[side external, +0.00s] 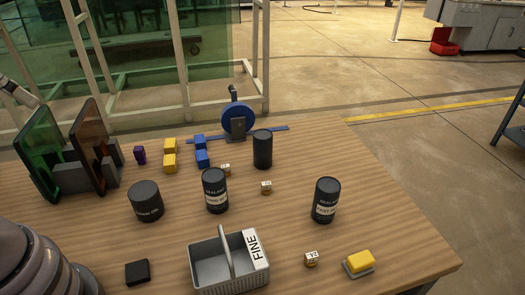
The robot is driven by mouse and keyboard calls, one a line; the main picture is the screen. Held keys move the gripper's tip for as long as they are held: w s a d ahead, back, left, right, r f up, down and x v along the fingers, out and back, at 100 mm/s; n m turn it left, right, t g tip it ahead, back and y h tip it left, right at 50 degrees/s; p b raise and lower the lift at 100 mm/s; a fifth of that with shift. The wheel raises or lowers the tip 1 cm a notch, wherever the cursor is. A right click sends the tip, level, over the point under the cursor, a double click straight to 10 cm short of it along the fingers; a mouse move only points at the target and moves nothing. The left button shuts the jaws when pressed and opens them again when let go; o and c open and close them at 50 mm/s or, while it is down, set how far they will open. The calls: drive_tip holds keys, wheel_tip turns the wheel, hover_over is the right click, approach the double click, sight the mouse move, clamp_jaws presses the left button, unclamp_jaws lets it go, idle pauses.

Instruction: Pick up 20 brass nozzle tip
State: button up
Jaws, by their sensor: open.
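Three small brass pieces with white number labels stand on the wooden table. One brass nozzle tip (311,259) is at the front right, near the yellow block, and its label seems to read 12. A second brass piece (266,187) is mid-table, between the black canisters. A third brass piece (225,169) is just behind a canister and partly hidden by it. I cannot read the labels on these two, so I cannot tell which is 20. My gripper cannot be made out in this view.
Black canisters (325,201) (215,192) (263,150) (145,202) stand around the brass pieces. A grey basket (206,274) marked FINE has a raised handle. A yellow block (359,262), blue wheel stand (238,122) and upright coloured panels (88,150) are obstacles. The right table area is clear.

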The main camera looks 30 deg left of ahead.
drive_tip(key=w+d+f+m+g+y, duration=0.1)
drive_tip(key=w+d+f+m+y, duration=0.2)
drive_tip(key=w, duration=0.4)
drive_tip(key=w+d+f+m+g+y, duration=0.1)
drive_tip(key=w+d+f+m, duration=0.15)
drive_tip(key=w+m, duration=0.4)
drive_tip(key=w+d+f+m+g+y, duration=0.1)
drive_tip(key=w+f+m+y, duration=0.2)
drive_tip(key=w, duration=0.6)
drive_tip(key=w+d+f+m+t+y, duration=0.2)
drive_tip(key=w+d+f+m, duration=0.45)
drive_tip(key=d+f, duration=0.35)
drive_tip(key=m+t, duration=0.5)
drive_tip(key=m, duration=0.3)
approach(267, 188)
drive_tip(key=shift+m+t, duration=0.3)
drive_tip(key=shift+m, duration=0.1)
drive_tip(key=x, duration=0.5)
drive_tip(key=shift+s+a+f, duration=0.1)
drive_tip(key=shift+a+f, duration=0.1)
drive_tip(key=shift+a, duration=0.15)
drive_tip(key=shift+x, duration=2.75)
drive_tip(key=shift+d+f, duration=0.1)
drive_tip(key=shift+d, duration=0.05)
